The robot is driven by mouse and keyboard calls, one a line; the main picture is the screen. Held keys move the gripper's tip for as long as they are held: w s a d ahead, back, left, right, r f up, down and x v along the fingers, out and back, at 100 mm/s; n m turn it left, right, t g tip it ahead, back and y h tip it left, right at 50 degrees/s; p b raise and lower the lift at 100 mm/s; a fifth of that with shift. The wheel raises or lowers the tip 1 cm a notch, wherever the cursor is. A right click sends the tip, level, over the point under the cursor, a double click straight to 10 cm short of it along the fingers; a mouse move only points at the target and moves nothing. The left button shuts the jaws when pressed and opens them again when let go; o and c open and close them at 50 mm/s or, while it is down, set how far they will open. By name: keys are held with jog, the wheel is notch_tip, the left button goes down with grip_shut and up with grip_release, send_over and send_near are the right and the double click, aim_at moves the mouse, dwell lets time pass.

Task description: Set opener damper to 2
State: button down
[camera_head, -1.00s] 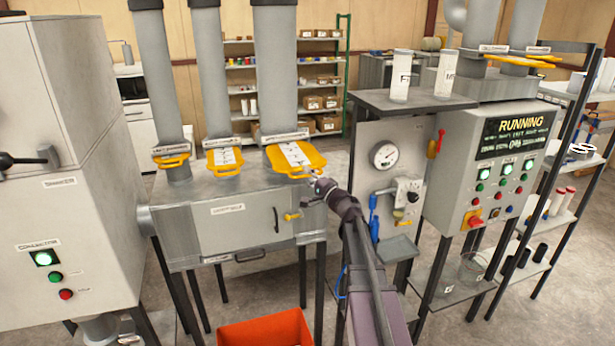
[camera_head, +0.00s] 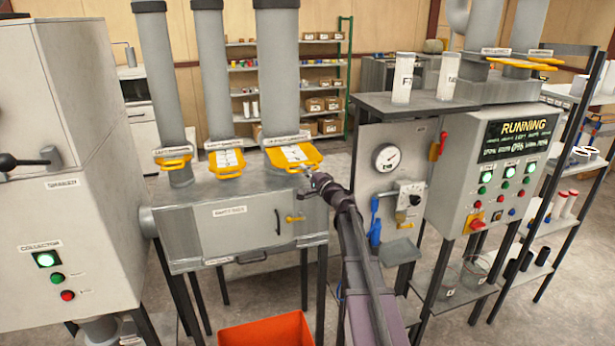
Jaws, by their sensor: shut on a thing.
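The rightmost of three yellow slide dampers (camera_head: 283,157), under the widest grey pipe on the sample cabinet-like grey box, has a white scale on its plate and a label above it that is too blurred to read surely. My gripper (camera_head: 309,174) is at the plate's front right edge, shut on its yellow handle. The gripper hides part of that handle. The scale's numbers are too small to read, so the exact setting cannot be told.
Two more yellow dampers, a middle one (camera_head: 226,160) and a left one (camera_head: 173,160), sit on the same grey box (camera_head: 190,222). A control panel (camera_head: 515,145) reading RUNNING stands right. An orange bin (camera_head: 265,332) is on the floor in front.

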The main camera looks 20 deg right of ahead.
jog(key=shift+w, duration=0.3)
jog(key=c, duration=0.7)
grip_release()
jog(key=shift+s, duration=0.1)
